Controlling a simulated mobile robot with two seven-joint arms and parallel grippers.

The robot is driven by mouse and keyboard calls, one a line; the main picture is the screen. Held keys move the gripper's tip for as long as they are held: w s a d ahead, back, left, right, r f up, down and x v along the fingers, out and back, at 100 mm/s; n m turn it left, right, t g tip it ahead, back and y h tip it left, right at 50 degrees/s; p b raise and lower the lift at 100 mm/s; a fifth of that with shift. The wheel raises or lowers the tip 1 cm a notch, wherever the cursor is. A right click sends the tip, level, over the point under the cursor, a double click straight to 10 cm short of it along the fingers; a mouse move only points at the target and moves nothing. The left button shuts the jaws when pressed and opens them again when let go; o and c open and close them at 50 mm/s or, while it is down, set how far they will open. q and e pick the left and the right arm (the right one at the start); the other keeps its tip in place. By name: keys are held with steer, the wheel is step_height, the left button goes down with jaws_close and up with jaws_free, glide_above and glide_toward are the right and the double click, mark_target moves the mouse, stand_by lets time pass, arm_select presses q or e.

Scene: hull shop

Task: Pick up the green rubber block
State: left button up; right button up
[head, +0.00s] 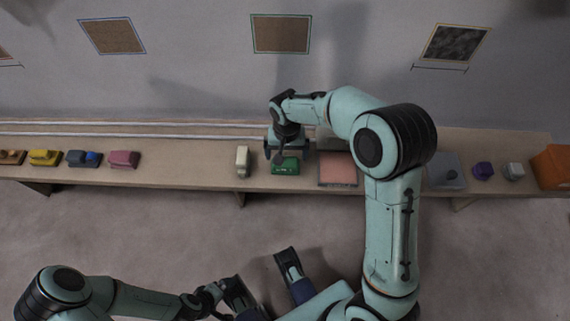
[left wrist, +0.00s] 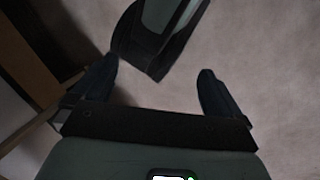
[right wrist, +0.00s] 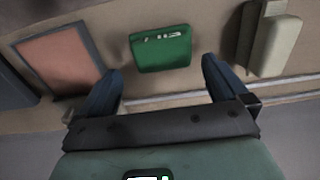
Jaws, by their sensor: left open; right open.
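The green rubber block (head: 286,167) lies on the long narrow shelf in the head view, just below my right gripper (head: 287,150). In the right wrist view the block (right wrist: 161,49) lies ahead of the fingertips and between their lines, with a pale label on it. My right gripper (right wrist: 161,75) is open and empty, apart from the block. My left gripper (left wrist: 158,78) is open and empty over the floor, low in the head view.
A cream block (head: 242,161) stands left of the green block; a framed pink panel (head: 337,169) lies to its right. The shelf (head: 190,174) also holds a pink block (head: 124,159), a purple piece (head: 483,171) and an orange box (head: 552,167). A wall rises behind.

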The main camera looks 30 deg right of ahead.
mark_target(285, 161)
step_height(285, 161, down, 5)
steer(key=shift+w+a+f+b, duration=0.1)
steer(key=shift+b, duration=0.65)
steer(key=c, duration=0.9)
arm_select(q)
steer(key=shift+w+a+f+t, duration=0.15)
steer(key=shift+w+a+f, duration=0.15)
steer(key=shift+w+f, duration=0.25)
steer(key=shift+w+a+f+t, duration=0.15)
steer(key=shift+w+a+f, duration=0.2)
steer(key=shift+w, duration=0.3)
arm_select(e)
steer(key=shift+r, duration=0.2)
arm_select(q)
steer(key=s+d+r+g+p, duration=0.2)
steer(key=s+r+p, duration=0.3)
steer(key=s, duration=0.1)
steer(key=shift+d+r+h, duration=0.3)
steer(key=shift+d, duration=0.1)
arm_select(e)
step_height(285, 161, up, 20)
arm_select(q)
steer(key=shift+s, duration=0.1)
